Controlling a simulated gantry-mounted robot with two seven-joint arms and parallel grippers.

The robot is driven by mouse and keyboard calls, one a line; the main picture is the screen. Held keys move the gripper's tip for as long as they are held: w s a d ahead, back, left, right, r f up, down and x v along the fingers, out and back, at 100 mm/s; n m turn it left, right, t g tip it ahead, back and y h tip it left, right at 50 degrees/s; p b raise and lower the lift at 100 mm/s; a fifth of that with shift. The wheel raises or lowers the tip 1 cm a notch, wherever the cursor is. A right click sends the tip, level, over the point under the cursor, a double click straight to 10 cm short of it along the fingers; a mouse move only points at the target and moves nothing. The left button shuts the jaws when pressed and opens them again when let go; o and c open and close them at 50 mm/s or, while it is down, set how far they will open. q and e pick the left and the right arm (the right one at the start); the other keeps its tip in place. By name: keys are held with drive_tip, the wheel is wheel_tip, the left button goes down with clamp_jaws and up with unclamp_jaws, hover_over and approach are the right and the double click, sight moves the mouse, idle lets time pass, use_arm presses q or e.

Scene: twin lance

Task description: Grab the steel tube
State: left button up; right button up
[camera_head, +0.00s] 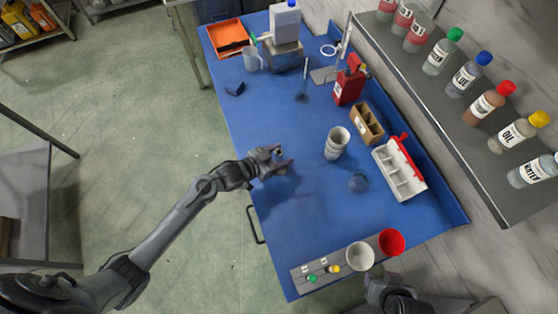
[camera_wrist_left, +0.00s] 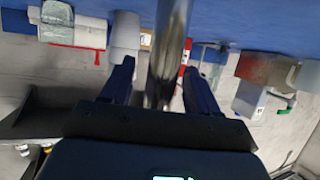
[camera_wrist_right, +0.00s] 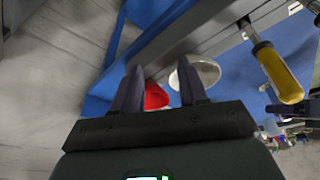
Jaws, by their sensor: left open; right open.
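The shiny steel tube (camera_wrist_left: 168,50) shows in the left wrist view, running from the blue table side down between the two fingers. My left gripper (camera_wrist_left: 157,74) is open, with a finger on each side of the tube; I cannot tell whether either touches it. In the head view my left gripper (camera_head: 279,160) is over the left-middle of the blue table (camera_head: 265,112), and it largely hides the tube there. My right gripper (camera_wrist_right: 160,82) is open and empty, near the front edge by a white cup (camera_wrist_right: 195,72) and a red cup (camera_wrist_right: 155,95).
A strip with small yellow and green-topped items (camera_head: 318,272) lies at the front.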

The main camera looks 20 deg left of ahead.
use_arm(q)
drive_tip(key=shift+w+d+f, duration=0.25)
drive_tip(key=shift+w+d, duration=0.1)
drive_tip(key=shift+w, duration=0.2)
drive_tip(key=c, duration=1.1)
drive_tip(key=shift+r, duration=0.15)
